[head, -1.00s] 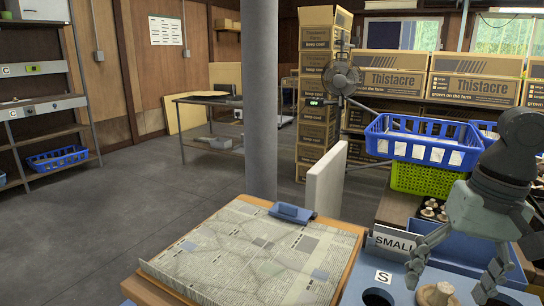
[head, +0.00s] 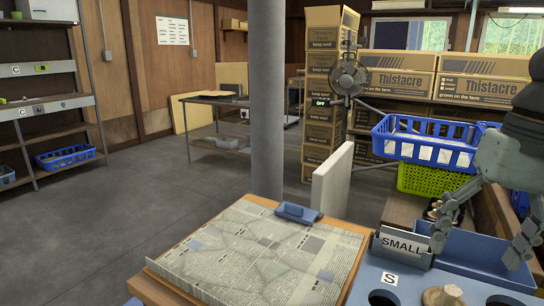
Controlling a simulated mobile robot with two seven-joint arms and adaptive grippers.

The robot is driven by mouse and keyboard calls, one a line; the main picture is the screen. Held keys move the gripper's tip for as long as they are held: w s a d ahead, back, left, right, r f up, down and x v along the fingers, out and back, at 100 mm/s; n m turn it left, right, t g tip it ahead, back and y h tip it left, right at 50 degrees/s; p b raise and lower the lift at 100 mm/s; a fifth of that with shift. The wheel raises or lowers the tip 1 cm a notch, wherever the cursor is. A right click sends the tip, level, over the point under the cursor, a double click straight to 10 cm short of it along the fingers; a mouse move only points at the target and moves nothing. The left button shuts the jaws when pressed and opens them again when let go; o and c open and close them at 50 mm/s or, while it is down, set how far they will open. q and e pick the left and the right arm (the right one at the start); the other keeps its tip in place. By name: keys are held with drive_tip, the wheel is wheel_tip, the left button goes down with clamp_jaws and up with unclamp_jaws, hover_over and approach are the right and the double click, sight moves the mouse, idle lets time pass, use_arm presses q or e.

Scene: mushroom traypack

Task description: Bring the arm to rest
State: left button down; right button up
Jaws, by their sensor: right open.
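My right gripper (head: 476,250) hangs at the right of the head view with its fingers spread apart and nothing between them. It is above the blue tray area (head: 470,245) behind the SMALL sign (head: 404,246). A pale mushroom (head: 443,295) sits at the bottom edge, in front of and below the gripper, apart from its fingers. My left gripper is not in view.
A blue basket (head: 425,145) rests on a green crate (head: 430,180) close behind the gripper. A newspaper-covered board (head: 262,250) and an upright white panel (head: 332,182) stand left. A grey post (head: 267,100) rises behind. Open floor lies at far left.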

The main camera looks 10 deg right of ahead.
drive_tip(key=shift+s+d+r, duration=0.1)
drive_tip(key=shift+d+r, duration=0.05)
drive_tip(key=shift+r, duration=0.95)
drive_tip(key=shift+s+d+r, duration=0.1)
drive_tip(key=shift+d+r, duration=0.05)
drive_tip(key=shift+r, duration=0.95)
